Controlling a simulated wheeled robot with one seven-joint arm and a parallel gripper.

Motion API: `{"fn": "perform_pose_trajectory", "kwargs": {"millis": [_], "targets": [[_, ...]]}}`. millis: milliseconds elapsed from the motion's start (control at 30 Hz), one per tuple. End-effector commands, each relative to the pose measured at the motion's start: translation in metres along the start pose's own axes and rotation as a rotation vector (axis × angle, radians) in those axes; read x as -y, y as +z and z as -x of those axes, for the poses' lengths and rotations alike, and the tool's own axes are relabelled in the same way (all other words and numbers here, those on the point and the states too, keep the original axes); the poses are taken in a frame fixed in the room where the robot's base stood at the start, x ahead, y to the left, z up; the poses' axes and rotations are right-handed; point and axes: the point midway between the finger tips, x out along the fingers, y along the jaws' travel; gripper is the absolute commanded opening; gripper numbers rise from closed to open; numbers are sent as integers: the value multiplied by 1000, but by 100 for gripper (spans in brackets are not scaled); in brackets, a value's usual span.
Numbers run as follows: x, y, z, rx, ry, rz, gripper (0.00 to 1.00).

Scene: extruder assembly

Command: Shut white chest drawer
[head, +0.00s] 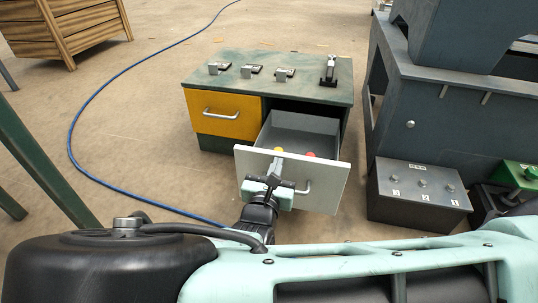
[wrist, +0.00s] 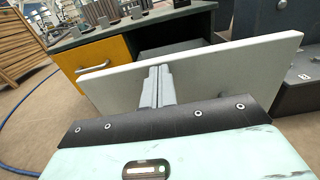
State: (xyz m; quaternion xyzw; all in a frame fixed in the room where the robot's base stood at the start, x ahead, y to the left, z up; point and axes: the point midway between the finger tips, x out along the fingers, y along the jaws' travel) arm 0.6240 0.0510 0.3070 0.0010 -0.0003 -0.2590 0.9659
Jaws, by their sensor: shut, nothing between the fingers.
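The white chest drawer (head: 327,184) stands pulled out of the low green chest (head: 310,92), on the chest's right side. A yellow item (head: 279,150) and a red item (head: 310,154) show just behind its front panel. My gripper (head: 279,160) is shut and empty, in front of the left half of the white panel. In the wrist view my gripper's closed fingers (wrist: 160,82) point at the white panel (wrist: 215,68) and overlap it. I cannot tell whether they touch it. The drawer's handle (head: 304,188) is right of my gripper.
A yellow drawer (head: 224,114) beside it is shut. Metal parts (head: 251,71) stand on the chest top. A grey box with buttons (head: 418,194) and a dark workbench (head: 460,105) are close on the right. A blue cable (head: 75,130) crosses open floor on the left.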

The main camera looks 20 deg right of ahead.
Motion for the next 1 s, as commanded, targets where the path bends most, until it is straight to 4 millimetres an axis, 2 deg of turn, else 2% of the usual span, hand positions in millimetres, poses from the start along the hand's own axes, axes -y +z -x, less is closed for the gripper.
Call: {"fn": "perform_pose_trajectory", "kwargs": {"millis": [33, 267, 1000], "targets": [[1, 5, -5, 0, -2, 3, 0], [2, 10, -36, 0, -3, 5, 0], [1, 3, -176, 0, -2, 2, 0]]}}
